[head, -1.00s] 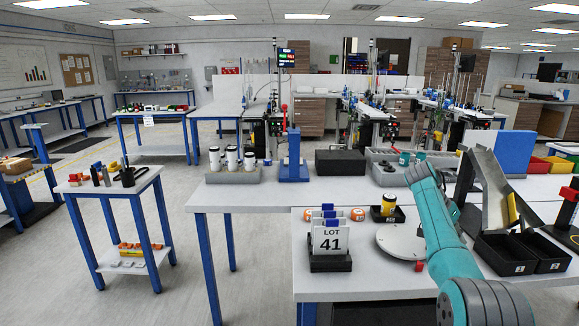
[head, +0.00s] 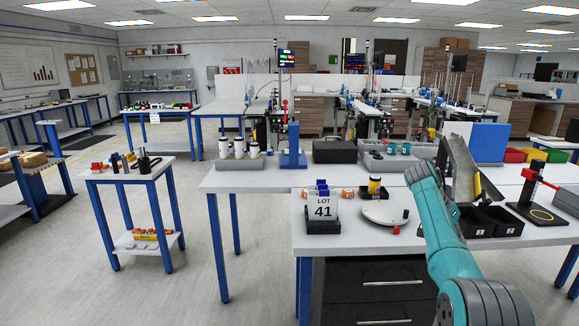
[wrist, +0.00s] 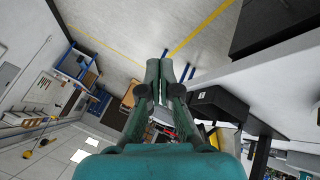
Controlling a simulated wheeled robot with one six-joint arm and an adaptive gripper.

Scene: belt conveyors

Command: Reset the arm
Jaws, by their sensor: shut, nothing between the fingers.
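My teal arm (head: 447,235) reaches up and forward at the right of the head view, in front of the near bench. Its end does not show clearly there. In the wrist view, my gripper (wrist: 159,66) has its two dark green fingers together, with nothing between them. The fingertips point over open floor, away from any object.
A small cart (head: 128,172) stands left. Floor between is clear.

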